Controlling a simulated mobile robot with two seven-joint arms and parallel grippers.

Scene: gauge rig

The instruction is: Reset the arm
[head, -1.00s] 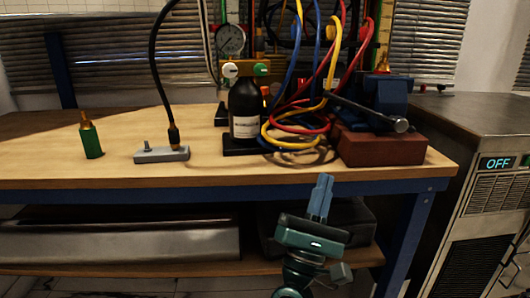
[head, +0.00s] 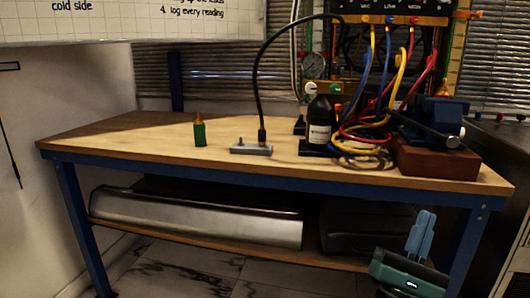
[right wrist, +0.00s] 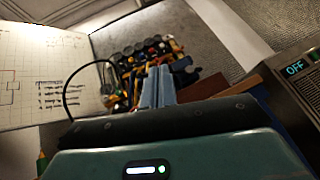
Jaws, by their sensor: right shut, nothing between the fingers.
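My right gripper (head: 421,236) is at the lower right of the head view, in front of the bench's front edge and below the bench top. Its two blue fingers are together with nothing between them, pointing up. In the right wrist view its fingers (right wrist: 156,87) are also side by side, with the bench's hoses and fittings beyond them. My left gripper is not in view.
The wooden bench (head: 110,140) holds a green brass-tipped fitting (head: 200,132), a grey block with a black hose (head: 251,149), a dark bottle (head: 320,122), coloured hoses (head: 375,125) and a blue vise on a red block (head: 436,158). A silver case (head: 200,216) lies on the lower shelf. The bench top's left part is clear.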

